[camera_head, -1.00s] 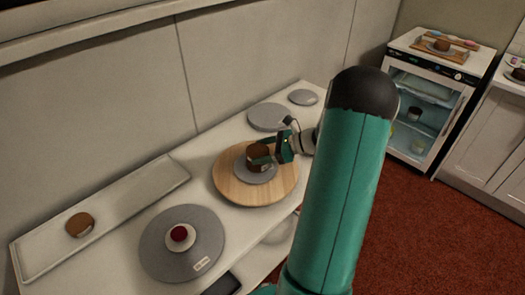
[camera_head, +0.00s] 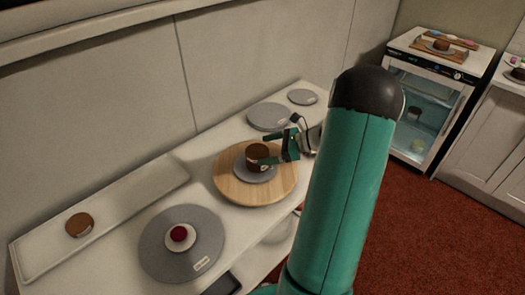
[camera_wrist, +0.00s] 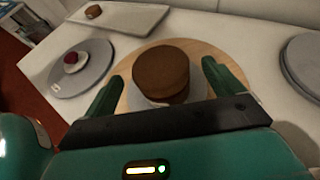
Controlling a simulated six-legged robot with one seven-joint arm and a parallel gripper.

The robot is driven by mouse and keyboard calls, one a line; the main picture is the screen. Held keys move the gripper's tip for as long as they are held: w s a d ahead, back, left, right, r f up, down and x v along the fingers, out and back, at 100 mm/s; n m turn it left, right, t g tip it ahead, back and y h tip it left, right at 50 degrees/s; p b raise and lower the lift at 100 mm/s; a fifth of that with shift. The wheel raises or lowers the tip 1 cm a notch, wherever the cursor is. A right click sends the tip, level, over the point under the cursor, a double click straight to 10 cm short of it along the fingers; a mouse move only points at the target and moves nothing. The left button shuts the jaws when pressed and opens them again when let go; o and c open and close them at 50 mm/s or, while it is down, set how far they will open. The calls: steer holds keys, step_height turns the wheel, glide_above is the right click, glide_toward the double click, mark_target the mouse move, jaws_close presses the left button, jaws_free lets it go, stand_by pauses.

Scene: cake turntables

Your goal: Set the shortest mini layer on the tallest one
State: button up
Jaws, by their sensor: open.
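A brown layer stack (camera_head: 258,157) stands on a grey disc (camera_head: 262,176) on the round wooden turntable (camera_head: 228,183). In the wrist view its brown top (camera_wrist: 160,72) lies between my two fingers, with another brown edge just below it. My gripper (camera_head: 266,152) is open, its fingers reaching to the stack from the right. I cannot tell whether they touch it. A short brown layer (camera_head: 79,224) sits on the long white tray (camera_head: 150,186) at left. A small white layer with a dark red top (camera_head: 180,234) sits on the grey turntable (camera_head: 155,250).
Two empty grey discs (camera_head: 268,117) and (camera_head: 303,97) lie at the far end of the white counter. A glass-fronted fridge (camera_head: 432,95) stands at right, with a board of items on top. The wall runs close behind the counter.

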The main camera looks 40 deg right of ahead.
steer(key=v, duration=1)
steer(key=w+a+r+n+g+h, duration=0.1)
steer(key=a+r+n+g, duration=0.2)
steer(key=a, duration=0.5)
steer(key=w+a+r+n+g, duration=0.1)
steer(key=a+r+n+g, duration=0.1)
steer(key=a+n, duration=0.45)
steer(key=w+a+r+n+g+h, duration=0.1)
steer(key=a+r+n+g, duration=0.15)
steer(key=a, duration=0.65)
steer(key=s+a+r+n+t+h, duration=0.1)
steer(key=s+a+r+n+h, duration=0.2)
steer(key=s+a+n, duration=0.2)
steer(key=s+a+r+n+t+h, duration=0.1)
steer(key=s+a+r+n+h, duration=0.2)
steer(key=a+n, duration=0.7)
steer(key=shift+s+a+n, duration=0.3)
steer(key=shift+s+n, duration=0.3)
steer(key=shift+s, duration=0.4)
steer(key=shift+t, duration=0.25)
